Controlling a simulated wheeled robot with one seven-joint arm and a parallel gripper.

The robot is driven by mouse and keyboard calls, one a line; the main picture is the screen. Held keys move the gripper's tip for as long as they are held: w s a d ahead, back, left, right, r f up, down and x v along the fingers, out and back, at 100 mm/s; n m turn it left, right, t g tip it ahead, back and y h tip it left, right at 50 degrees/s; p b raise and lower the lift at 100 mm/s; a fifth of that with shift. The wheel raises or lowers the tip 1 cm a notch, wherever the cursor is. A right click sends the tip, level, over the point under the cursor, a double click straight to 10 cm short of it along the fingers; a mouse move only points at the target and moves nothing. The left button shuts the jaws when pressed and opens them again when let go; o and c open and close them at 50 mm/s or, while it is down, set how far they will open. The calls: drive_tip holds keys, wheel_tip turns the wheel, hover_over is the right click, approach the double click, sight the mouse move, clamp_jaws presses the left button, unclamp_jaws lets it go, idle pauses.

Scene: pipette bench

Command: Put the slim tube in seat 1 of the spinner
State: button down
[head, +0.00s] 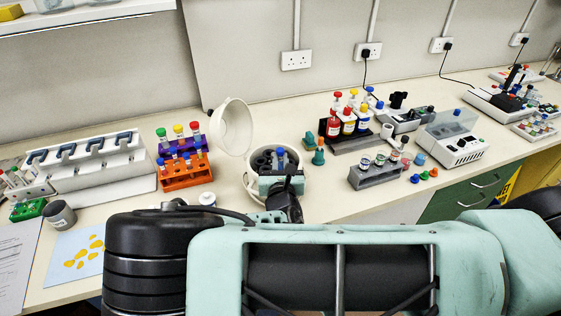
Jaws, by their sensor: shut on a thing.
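The spinner (249,186) is a round cream-white machine on the bench in the middle of the head view, with its lid (232,127) standing open at the left. Its dark rotor (261,160) shows partly inside the bowl. My gripper (280,168) is over the near right part of the bowl and hides much of the rotor and seats. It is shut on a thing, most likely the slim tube. A small blue spot shows at the gripper's far side, too small to tell if it is the tube's cap. Seat 1 cannot be made out.
An orange and purple tube rack (186,175) with capped tubes stands left of the spinner. A white pipette stand (105,169) is further left.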

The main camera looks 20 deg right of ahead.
drive_tip(key=shift+f, duration=0.2)
drive_tip(key=shift+f+b, duration=1)
drive_tip(key=shift+b, duration=0.1)
drive_tip(key=shift+f, duration=0.1)
drive_tip(key=c, duration=1.3)
unclamp_jaws()
drive_tip(key=shift+c, duration=0.2)
drive_tip(key=b+v, duration=0.1)
drive_tip(key=v, duration=1.6)
drive_tip(key=shift+s, duration=0.2)
